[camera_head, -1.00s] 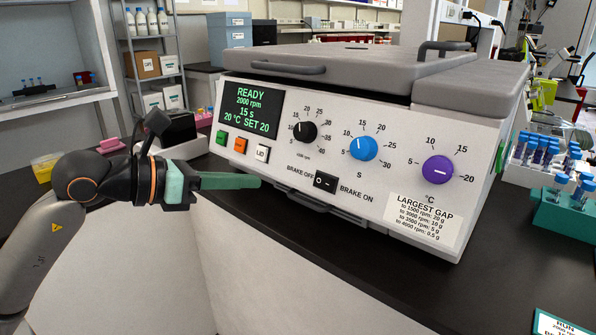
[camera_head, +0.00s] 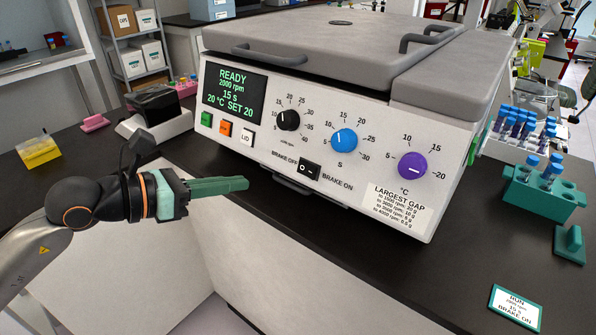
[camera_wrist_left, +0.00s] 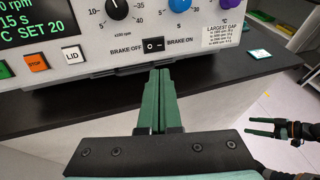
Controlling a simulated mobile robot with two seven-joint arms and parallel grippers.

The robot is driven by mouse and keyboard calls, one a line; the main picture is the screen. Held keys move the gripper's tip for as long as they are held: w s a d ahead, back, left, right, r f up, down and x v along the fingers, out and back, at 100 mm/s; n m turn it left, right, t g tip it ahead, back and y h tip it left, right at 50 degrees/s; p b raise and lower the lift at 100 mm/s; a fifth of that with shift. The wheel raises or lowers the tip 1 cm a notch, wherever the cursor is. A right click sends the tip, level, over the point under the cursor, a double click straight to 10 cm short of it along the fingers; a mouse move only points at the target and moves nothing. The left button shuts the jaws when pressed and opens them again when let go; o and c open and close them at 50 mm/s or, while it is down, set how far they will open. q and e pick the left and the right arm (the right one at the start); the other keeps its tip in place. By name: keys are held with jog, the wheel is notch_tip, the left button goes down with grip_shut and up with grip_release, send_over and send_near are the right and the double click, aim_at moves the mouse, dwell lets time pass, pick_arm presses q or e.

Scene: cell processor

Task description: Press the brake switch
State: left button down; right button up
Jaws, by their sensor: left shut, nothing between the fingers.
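The brake switch (camera_head: 310,171) is a black rocker on the front of the white machine (camera_head: 456,150), between the labels BRAKE OFF and BRAKE ON. It also shows in the wrist view (camera_wrist_left: 153,44). I cannot tell which side of the rocker is pressed in. My left gripper (camera_head: 246,183) is shut and empty, its green fingers pointing at the panel. Its tips are left of and slightly below the switch in the head view, and just below it in the wrist view (camera_wrist_left: 160,71), apart from it. My right gripper (camera_wrist_left: 249,127) shows in the wrist view, fingers parted and empty.
Three knobs, a READY display (camera_head: 235,89) and green, orange and LID buttons (camera_head: 247,138) share the panel. A card (camera_head: 515,307) on the dark counter reads BRAKE ON. A teal tube rack (camera_head: 540,194) stands at right. The space before the panel is clear.

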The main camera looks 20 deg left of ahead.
pick_arm(q)
jog(key=p, duration=0.4)
send_near(310, 174)
jog(key=x, duration=0.6)
jog(key=shift+r, duration=0.1)
jog(key=shift+w+d+f, duration=0.2)
jog(key=shift+w+d, duration=0.1)
jog(key=shift+w, duration=0.05)
